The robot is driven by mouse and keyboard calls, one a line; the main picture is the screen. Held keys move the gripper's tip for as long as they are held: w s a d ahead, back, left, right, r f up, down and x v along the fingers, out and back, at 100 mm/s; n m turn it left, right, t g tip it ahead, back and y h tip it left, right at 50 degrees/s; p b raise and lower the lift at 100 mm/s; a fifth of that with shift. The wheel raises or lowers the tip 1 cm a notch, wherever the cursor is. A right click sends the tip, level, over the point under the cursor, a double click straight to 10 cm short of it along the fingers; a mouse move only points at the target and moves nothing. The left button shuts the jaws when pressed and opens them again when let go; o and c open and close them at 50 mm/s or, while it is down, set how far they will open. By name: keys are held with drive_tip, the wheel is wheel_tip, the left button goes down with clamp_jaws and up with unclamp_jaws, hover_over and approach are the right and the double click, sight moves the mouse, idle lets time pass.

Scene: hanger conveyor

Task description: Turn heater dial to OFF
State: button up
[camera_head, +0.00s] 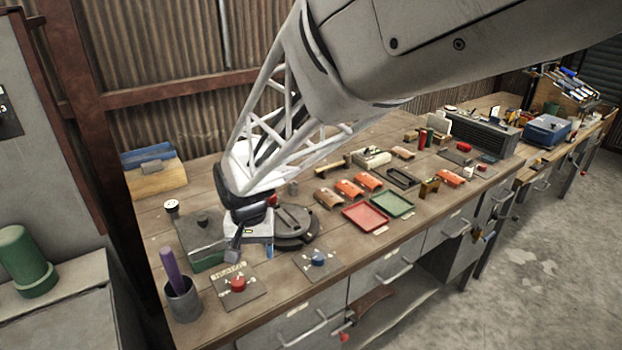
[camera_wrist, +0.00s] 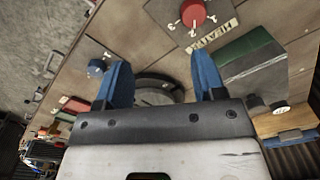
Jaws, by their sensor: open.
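The heater dial (camera_head: 238,284) is a red round knob on a grey plate near the table's front left edge. In the wrist view, the red dial (camera_wrist: 193,13) is at the top, beside a label (camera_wrist: 213,34) of which "HEAT" is readable. Its exact setting is too small to tell. My gripper (camera_head: 252,250) is above the table, behind the dial in the head view and apart from it. In the wrist view, my gripper (camera_wrist: 162,72) has its two blue fingers spread and empty.
A blue dial (camera_head: 318,258) sits right of the red one. A cup (camera_head: 183,303) with a purple handle stands left. A dark round device (camera_head: 294,229) and a green-sided box (camera_head: 204,240) are near my gripper. Trays and orange parts lie farther right.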

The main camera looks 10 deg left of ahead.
hover_over(238, 281)
wheel_tip(238, 281, down, 2)
drive_tip(key=shift+a+f, duration=0.1)
drive_tip(key=shift+f, duration=0.05)
drive_tip(key=shift+f, duration=3.9)
drive_tip(key=shift+c, duration=0.3)
drive_tip(key=c, duration=0.9)
drive_tip(key=shift+o, duration=0.2)
